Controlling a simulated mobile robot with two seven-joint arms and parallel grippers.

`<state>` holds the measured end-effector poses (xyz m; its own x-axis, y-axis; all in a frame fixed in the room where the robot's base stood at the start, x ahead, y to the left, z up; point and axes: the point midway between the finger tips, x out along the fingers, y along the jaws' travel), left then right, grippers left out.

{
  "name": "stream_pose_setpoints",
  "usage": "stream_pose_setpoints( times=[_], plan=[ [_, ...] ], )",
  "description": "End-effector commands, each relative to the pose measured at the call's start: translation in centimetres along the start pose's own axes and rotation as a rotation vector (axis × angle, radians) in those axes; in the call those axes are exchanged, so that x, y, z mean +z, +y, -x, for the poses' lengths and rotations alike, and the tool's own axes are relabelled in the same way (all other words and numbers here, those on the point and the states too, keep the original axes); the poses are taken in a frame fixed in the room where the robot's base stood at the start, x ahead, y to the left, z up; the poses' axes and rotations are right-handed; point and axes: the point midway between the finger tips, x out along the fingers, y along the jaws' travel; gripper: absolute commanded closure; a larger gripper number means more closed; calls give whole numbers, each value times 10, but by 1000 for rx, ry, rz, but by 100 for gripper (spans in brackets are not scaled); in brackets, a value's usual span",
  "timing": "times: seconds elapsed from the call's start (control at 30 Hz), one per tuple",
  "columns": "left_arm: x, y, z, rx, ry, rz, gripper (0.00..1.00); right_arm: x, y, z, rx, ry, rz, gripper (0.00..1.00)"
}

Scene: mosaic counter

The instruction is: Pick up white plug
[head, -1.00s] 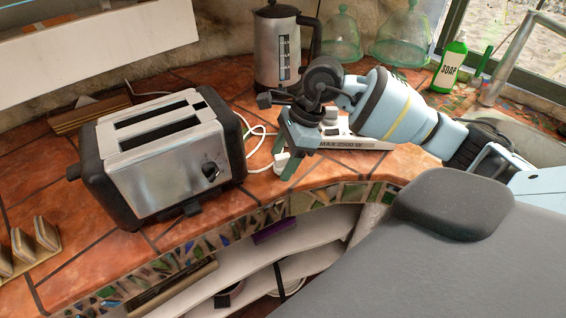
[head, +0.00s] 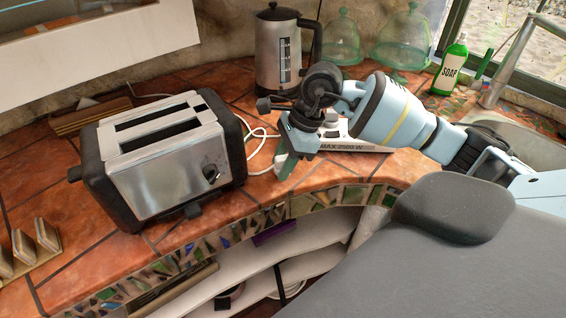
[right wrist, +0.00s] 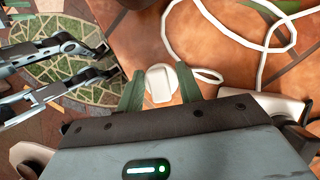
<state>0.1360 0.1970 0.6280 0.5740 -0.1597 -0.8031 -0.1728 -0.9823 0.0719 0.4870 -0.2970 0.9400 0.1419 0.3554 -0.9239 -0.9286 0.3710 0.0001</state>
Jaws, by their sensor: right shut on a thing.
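The white plug (right wrist: 161,84) sits between the two green fingers of my right gripper (right wrist: 161,92) in the right wrist view. The gripper is shut on it. In the head view my right gripper (head: 286,163) points down at the counter's front edge, right of the toaster. The plug is mostly hidden there by the fingers. Its white cord (head: 262,133) loops over the counter near the toaster; the cord (right wrist: 255,45) also shows in the right wrist view. I cannot tell whether the plug is clear of the counter. My left gripper is not in the head view.
A silver toaster (head: 170,150) stands left of my right gripper. A kettle (head: 277,60), two green glass domes (head: 341,38) and a soap bottle (head: 450,66) stand behind. A toast rack (head: 38,245) is at left. White shelves (head: 235,265) lie below the tiled counter edge.

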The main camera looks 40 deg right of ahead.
Motion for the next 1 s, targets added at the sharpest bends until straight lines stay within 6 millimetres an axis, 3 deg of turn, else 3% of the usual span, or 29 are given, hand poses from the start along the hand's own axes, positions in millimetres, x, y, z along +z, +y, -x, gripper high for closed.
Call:
stream_pose_setpoints(
  times=[0.33, 0.8, 1.0],
  plan=[
    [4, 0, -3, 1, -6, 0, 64, 14, 1, 33, -3, 0, 3, 84],
    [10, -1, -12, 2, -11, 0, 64, 24, 104, 35, 1, 1, 6, 84],
    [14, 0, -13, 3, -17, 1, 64, 29, 138, 37, 0, 1, 3, 84]
  ],
)
